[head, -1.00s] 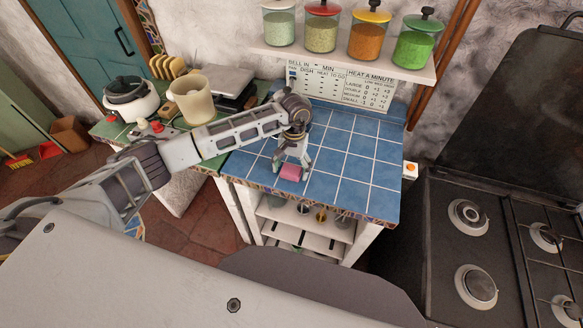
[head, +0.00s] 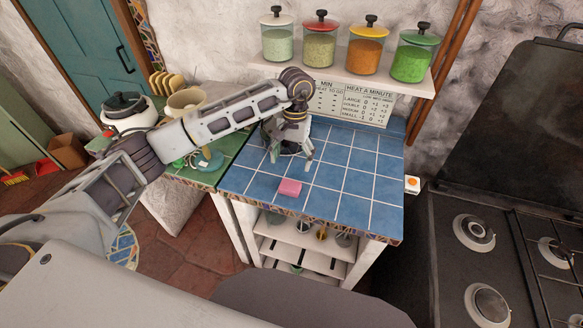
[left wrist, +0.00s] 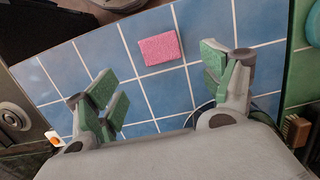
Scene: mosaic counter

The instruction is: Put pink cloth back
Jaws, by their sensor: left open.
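The pink cloth (head: 289,188) is a small, flat, block-like rectangle. It lies on the blue tiled counter (head: 345,205), near the front edge. In the left wrist view the cloth (left wrist: 160,48) lies flat on the tiles, beyond and between the two fingers, clear of both. My left gripper (head: 290,157) is above the tiles, behind the cloth in the head view. Its green-padded fingers are spread and empty, as the left wrist view also shows (left wrist: 160,76). My right gripper is in no view.
A shelf (head: 340,76) with several spice jars hangs above the counter's back. A stove (head: 455,285) stands to the right. A green counter part (head: 217,178) adjoins on the left, with a pot (head: 130,112) further back. The tiles right of the cloth are clear.

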